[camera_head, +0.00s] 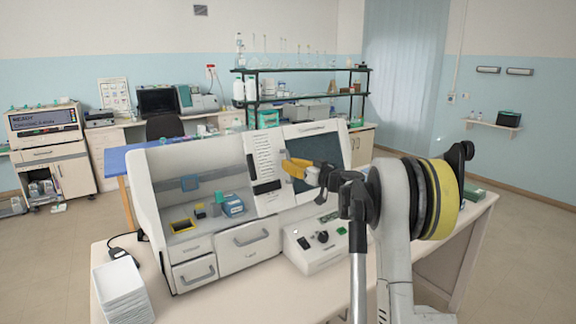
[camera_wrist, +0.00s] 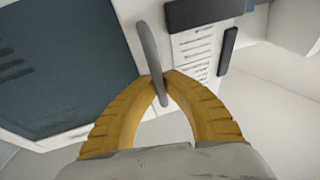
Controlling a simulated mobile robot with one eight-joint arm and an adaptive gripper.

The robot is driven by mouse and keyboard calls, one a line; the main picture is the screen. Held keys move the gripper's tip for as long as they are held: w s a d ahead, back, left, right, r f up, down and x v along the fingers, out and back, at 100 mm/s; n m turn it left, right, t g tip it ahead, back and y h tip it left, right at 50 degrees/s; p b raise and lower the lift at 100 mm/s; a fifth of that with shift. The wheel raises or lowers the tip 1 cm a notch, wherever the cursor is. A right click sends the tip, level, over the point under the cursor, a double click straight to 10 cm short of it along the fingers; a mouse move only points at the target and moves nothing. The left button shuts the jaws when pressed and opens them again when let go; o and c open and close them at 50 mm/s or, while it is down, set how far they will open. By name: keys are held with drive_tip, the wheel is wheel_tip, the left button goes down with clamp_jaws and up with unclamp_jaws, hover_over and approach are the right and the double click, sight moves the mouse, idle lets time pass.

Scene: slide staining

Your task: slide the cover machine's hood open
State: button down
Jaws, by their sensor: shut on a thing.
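The white cover machine (camera_head: 218,252) stands on the table. Its dark-windowed panel (camera_head: 318,146), seemingly the hood, is at the right. It also shows in the wrist view (camera_wrist: 60,65). The left bay (camera_head: 160,190) is open to view, with small items inside. My gripper (camera_head: 285,165) is in front of the machine, at the panel's left edge. In the wrist view, its yellow fingers (camera_wrist: 160,82) are closed around a thin grey handle bar (camera_wrist: 147,40) beside the panel. The head view does not show the handle clearly.
A control box (camera_head: 318,255) with knobs sits in front, below my arm. A stack of white trays (camera_head: 123,290) is at the table's left front. The front middle of the table (camera_head: 235,300) is clear. Lab shelves (camera_head: 300,98) stand behind.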

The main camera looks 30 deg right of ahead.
drive_tip(key=c, duration=1.5)
unclamp_jaws()
drive_tip(key=shift+o, duration=0.2)
drive_tip(key=s+d, duration=0.2)
drive_tip(key=s, duration=1)
drive_tip(key=shift+w, duration=0.1)
